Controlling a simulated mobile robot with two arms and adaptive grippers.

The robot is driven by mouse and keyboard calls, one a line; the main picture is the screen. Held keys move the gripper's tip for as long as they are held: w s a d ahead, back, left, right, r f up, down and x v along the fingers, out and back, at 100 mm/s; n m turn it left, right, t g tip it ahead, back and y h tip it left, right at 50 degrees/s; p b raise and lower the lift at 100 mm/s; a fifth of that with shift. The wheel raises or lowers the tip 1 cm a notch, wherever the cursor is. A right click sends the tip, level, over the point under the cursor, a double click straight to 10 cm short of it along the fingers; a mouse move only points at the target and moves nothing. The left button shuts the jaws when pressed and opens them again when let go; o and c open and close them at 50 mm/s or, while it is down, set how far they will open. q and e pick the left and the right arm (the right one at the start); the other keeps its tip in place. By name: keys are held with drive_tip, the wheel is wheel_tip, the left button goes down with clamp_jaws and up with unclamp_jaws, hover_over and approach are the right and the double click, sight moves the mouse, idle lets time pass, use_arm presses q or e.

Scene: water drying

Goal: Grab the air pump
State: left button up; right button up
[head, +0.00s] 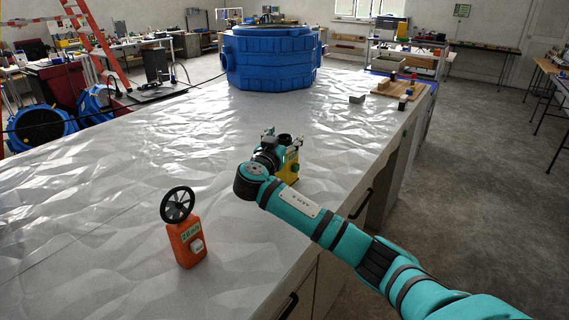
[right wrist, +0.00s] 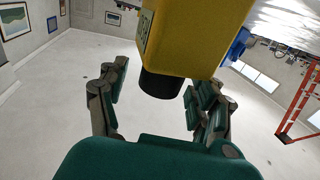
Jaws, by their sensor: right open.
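The air pump appears to be the yellow device with black parts (head: 292,165), upright on the white table and partly hidden behind my right arm. My right gripper (head: 279,146) is at the pump's near left side, its fingers reaching around the upper part. In the right wrist view the pump's yellow body (right wrist: 196,38) fills the top, and its black round end sits between the two spread fingers of my right gripper (right wrist: 155,98). The gripper is open, and contact with the pump cannot be told. My left gripper is not in view.
An orange handheld meter with a black fan wheel (head: 187,243) stands on the near part of the table (head: 110,225). A large blue round housing (head: 270,58) stands at the far end. A wooden board (head: 398,88) with small items lies far right. The table's middle is clear.

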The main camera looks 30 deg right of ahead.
clamp_jaws()
idle(0.5)
